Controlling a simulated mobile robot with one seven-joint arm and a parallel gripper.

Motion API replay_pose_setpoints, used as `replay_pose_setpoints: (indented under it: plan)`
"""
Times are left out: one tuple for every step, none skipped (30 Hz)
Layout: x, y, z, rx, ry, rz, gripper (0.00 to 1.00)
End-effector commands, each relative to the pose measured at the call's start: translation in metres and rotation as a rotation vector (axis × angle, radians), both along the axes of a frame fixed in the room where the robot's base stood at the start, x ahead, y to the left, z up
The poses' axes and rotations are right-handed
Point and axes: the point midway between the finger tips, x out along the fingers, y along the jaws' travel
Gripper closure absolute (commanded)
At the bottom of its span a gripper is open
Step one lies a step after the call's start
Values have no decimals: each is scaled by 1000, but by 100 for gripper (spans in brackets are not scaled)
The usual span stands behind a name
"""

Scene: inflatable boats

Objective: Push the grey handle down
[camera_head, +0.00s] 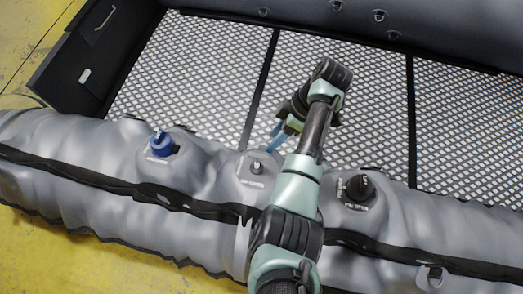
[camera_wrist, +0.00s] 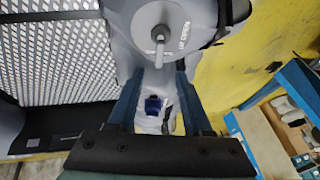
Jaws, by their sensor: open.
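The grey handle (camera_head: 256,167) sits on a round fitting on top of the grey inflatable tube, between a blue handle and a black handle. In the wrist view the grey handle (camera_wrist: 160,40) stands near the top centre, beyond the fingertips. My gripper (camera_head: 280,132) is open, just above and right of the grey handle in the head view. In the wrist view its blue fingers (camera_wrist: 158,74) are spread wide, with nothing between them. They look apart from the handle, but the exact gap is hard to tell.
The blue handle (camera_head: 161,143) is left on the tube; the black handle (camera_head: 358,186) is right, close to my arm. The metal-patterned boat floor (camera_head: 200,75) lies behind the tube. In the wrist view a blue shelf unit (camera_wrist: 240,128) stands at the lower right.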

Motion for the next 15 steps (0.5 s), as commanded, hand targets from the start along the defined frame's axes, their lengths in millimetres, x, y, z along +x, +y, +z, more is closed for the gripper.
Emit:
replay_pose_setpoints:
  plan:
    - [-2, 6, -14, 1, 5, 2, 50]
    - [-2, 9, -20, 0, 4, 2, 50]
    - [-3, 12, -28, 2, 4, 2, 50]
    - [-3, 15, -34, 1, 4, 1, 50]
    - [-3, 17, -39, 1, 3, 0, 50]
    - [-3, 20, -45, 1, 2, 1, 50]
    - [-4, 23, -50, 1, 3, 1, 50]
    - [-4, 25, -54, 1, 3, 1, 50]
    - [-4, 27, -59, 0, 1, -1, 50]
    - [-5, 28, -63, 0, 1, -1, 50]
    - [-5, 30, -66, 1, 2, 0, 50]
    - [-5, 31, -69, 0, 1, -1, 50]
    - [-5, 32, -71, 0, 0, -1, 50]
    - [-5, 33, -73, -1, 1, -1, 50]
    - [-5, 34, -74, -1, 1, -1, 50]
